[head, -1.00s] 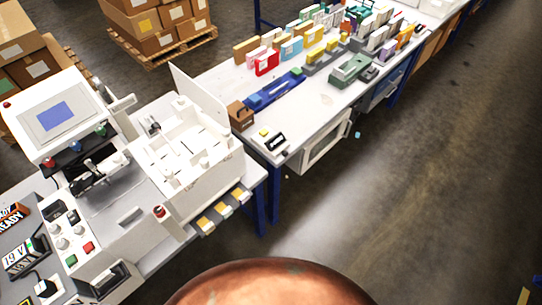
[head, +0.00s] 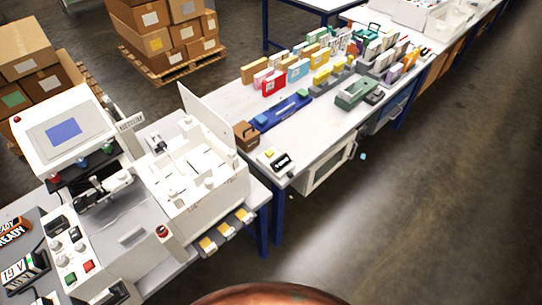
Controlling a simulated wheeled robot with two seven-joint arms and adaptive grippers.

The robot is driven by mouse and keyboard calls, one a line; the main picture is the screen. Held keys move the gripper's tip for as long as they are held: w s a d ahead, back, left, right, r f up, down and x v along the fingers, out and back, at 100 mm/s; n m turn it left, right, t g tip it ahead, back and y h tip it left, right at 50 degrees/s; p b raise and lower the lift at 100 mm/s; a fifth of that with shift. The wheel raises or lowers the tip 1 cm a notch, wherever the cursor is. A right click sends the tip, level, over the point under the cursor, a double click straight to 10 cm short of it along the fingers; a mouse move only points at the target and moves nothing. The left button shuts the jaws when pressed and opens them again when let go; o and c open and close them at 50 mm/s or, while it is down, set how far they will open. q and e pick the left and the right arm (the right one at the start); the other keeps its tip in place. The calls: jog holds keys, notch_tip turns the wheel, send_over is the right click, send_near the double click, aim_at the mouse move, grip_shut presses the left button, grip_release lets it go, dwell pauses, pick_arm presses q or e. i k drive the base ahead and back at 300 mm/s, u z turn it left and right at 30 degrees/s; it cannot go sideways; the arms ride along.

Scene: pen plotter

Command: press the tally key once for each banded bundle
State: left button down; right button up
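Neither of my grippers shows in the head view. A small white unit with a yellow key (head: 269,153) and a black label (head: 282,161) sits at the near left corner of the long table; I cannot tell whether this is the tally key. Three orange-and-white pieces (head: 226,229) stick out of the front of the white open-topped machine (head: 196,185); I cannot tell whether they are banded bundles.
A tilted screen (head: 63,133) stands over the machine. The long table (head: 318,128) holds a blue tray (head: 280,111), a brown box (head: 246,136), a green device (head: 355,92) and several upright colored boxes. Cartons stand on a pallet (head: 172,66) behind.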

aim_at(269, 152)
jog(key=z, duration=0.55)
jog(key=k, duration=1.3)
jog(key=z, duration=1.15)
jog(key=i, duration=1.85)
jog(key=u, duration=0.4)
jog(key=i, duration=0.85)
jog(key=u, duration=1.25)
jog(key=i, duration=0.5)
jog(key=u, duration=0.5)
